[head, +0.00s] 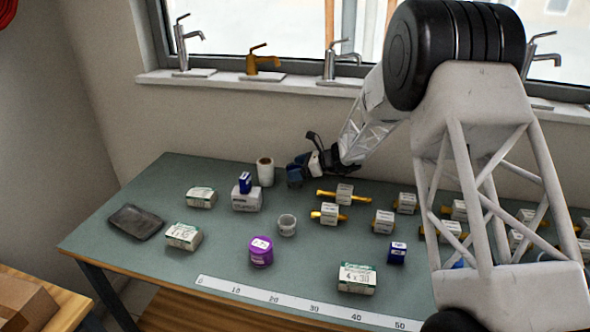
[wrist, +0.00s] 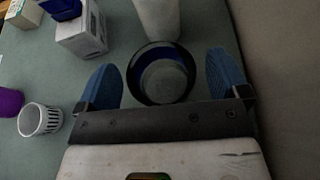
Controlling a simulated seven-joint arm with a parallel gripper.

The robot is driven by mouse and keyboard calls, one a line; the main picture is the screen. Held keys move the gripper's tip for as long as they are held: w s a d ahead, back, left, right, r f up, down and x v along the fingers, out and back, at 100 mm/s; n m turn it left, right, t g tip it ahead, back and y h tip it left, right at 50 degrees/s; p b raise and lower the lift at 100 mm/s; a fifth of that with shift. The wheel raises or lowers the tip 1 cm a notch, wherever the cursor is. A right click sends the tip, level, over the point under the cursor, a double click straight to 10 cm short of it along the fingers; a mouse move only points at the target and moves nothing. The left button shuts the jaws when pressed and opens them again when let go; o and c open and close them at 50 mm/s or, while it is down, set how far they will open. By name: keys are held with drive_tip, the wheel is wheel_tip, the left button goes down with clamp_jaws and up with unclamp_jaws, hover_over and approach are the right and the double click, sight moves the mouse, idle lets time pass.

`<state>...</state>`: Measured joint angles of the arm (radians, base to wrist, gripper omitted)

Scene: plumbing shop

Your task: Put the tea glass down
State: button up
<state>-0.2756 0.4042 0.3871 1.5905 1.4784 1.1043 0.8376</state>
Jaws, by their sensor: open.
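The tea glass (wrist: 161,76) shows in the wrist view as a round, see-through vessel with a dark rim, seen from above. It sits between the two blue fingers of my gripper (wrist: 163,82), with a visible gap on each side. My gripper is open around it. In the head view my gripper (head: 303,172) is low over the back edge of the table, right of a white roll. The glass is not clearly visible there, and its contact with the table is hidden.
The white roll (head: 265,171) stands close beyond the glass. A small blue box on a white carton (head: 247,200), a ribbed white cup (head: 287,225) and a purple tub (head: 261,252) stand nearby on the green table (head: 215,255). Brass fittings with labels lie to the right. The wall is close behind.

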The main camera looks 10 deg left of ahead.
drive_tip(key=v, duration=1.1)
drive_tip(key=shift+s, duration=0.1)
idle(0.6)
drive_tip(key=s+d+r+n+h, duration=0.25)
drive_tip(key=s+d+r, duration=0.25)
drive_tip(key=s, duration=0.3)
drive_tip(key=s+d+r+n+h, duration=0.1)
drive_tip(key=s+d+r+n, duration=0.25)
drive_tip(key=s, duration=0.45)
drive_tip(key=s+d+r+n+h, duration=0.2)
drive_tip(key=s+d+r+n, duration=0.1)
drive_tip(key=s+d+r, duration=0.4)
drive_tip(key=s+d+n+t+h, duration=0.1)
drive_tip(key=s+d, duration=0.4)
drive_tip(key=s, duration=0.5)
drive_tip(key=s+d+n+h, duration=0.4)
drive_tip(key=s+d+n, duration=0.1)
drive_tip(key=s, duration=0.6)
drive_tip(key=s+d+n+t+h, duration=0.1)
drive_tip(key=s+d, duration=0.4)
drive_tip(key=s, duration=0.5)
drive_tip(key=shift+s+f+n+t+h, duration=0.15)
drive_tip(key=shift+f+n+t+h, duration=0.25)
drive_tip(key=shift+n+h, duration=0.6)
